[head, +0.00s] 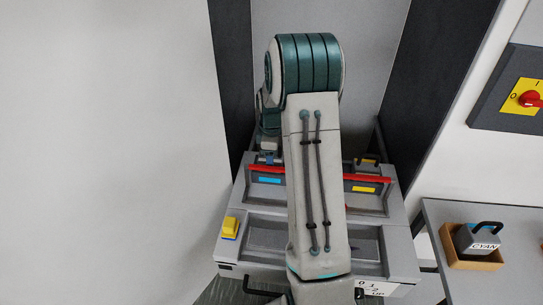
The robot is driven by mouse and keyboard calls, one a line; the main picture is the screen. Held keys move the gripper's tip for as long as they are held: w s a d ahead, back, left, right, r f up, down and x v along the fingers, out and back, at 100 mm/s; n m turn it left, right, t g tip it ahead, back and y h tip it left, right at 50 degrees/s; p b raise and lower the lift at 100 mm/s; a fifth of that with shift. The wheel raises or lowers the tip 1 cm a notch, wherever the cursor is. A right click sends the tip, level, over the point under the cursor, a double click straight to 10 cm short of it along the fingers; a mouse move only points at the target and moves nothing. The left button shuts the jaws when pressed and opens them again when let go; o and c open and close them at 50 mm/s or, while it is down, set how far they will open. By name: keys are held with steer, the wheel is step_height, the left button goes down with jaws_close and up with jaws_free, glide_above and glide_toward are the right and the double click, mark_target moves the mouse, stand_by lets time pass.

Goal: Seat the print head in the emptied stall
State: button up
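A grey machine (232,195) stands in the middle, mostly behind my arm. It has a red bar (375,178) across it, a blue label (269,181) on the left and a yellow label (364,190) on the right. A dark block with a handle (367,165) sits behind the yellow label. A print head marked CYAN (480,241), dark with a black handle, sits in a tan tray (470,264) at the right. My gripper (268,157) is at the far left part of the machine, behind the blue label, small and partly hidden. I cannot tell whether it holds anything.
A grey side table (520,268) carries the tan tray. A red knob on a yellow plate (528,98) is on the right wall. Dark uprights (232,70) flank the machine. A white sign (377,288) is at the front.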

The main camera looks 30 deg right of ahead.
steer(key=o, duration=0.9)
step_height(320, 180, up, 12)
steer(key=shift+r, duration=0.1)
steer(key=s+a+r+m+t, duration=0.1)
steer(key=s+a+r+m, duration=0.45)
steer(key=s+a, duration=0.5)
steer(key=s+a+m, duration=0.1)
steer(key=s+m, duration=0.1)
steer(key=s, duration=0.3)
steer(key=s+a+f+m+t, duration=0.1)
steer(key=s+a, duration=0.1)
steer(key=s, duration=0.3)
steer(key=s+a+m+t, duration=0.1)
steer(key=s+a+m, duration=0.1)
steer(key=s, duration=0.3)
steer(key=shift+a+f+m, duration=0.15)
steer(key=shift+f+m, duration=0.1)
steer(key=shift+m, duration=0.1)
